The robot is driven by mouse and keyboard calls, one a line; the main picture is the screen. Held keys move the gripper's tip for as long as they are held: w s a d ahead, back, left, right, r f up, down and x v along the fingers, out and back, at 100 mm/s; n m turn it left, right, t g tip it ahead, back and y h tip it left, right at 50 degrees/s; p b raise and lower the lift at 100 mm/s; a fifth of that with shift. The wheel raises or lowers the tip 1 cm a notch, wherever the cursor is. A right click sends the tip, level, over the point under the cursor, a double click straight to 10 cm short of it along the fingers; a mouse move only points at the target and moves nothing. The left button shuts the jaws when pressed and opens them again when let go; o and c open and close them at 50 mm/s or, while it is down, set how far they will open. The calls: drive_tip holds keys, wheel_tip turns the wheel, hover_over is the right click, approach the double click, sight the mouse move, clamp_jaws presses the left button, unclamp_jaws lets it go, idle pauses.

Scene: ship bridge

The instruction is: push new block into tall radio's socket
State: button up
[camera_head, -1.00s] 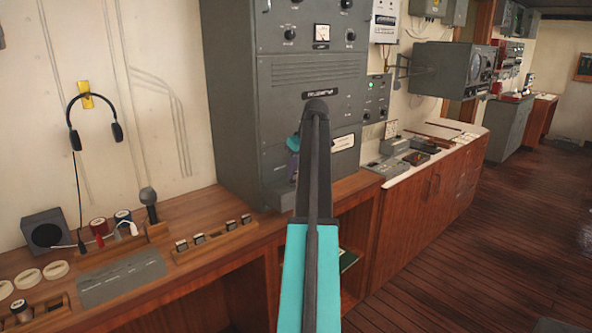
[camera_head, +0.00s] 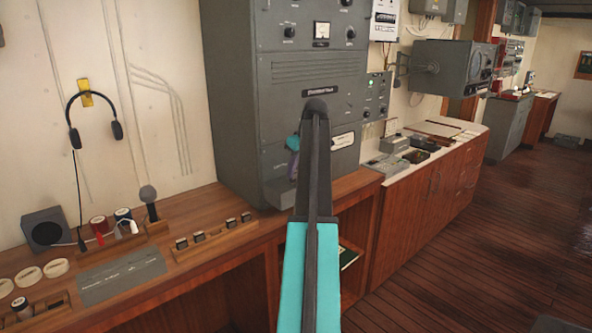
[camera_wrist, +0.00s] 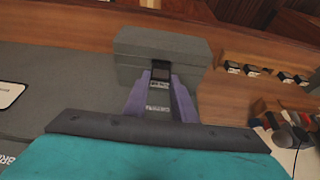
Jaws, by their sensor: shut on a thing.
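The tall radio (camera_head: 240,110) is a grey cabinet standing on the wooden desk. A grey box (camera_wrist: 165,47) low on its front shows in the wrist view, with a dark opening facing my gripper. My gripper (camera_wrist: 160,88), with purple fingers, is shut on the new block (camera_wrist: 158,100), a small dark piece with pale markings. The block is lined up with the opening and its far end is at or inside it; I cannot tell how deep. In the head view my gripper (camera_head: 293,166) is at the radio's lower front, partly hidden by my arm.
Several small blocks sit in a wooden rack (camera_head: 215,238) on the desk. A microphone (camera_head: 148,197), a speaker (camera_head: 45,231) and spools stand further left. Headphones (camera_head: 90,118) hang on the wall.

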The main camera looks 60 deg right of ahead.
drive_tip(key=shift+f+p, duration=0.4)
drive_tip(key=shift+f, duration=0.7)
idle(4.0)
drive_tip(key=o, duration=1.1)
drive_tip(key=shift+r, duration=0.1)
drive_tip(key=b+v, duration=0.2)
drive_tip(key=v, duration=1.1)
drive_tip(key=shift+r, duration=0.25)
drive_tip(key=shift+a, duration=0.15)
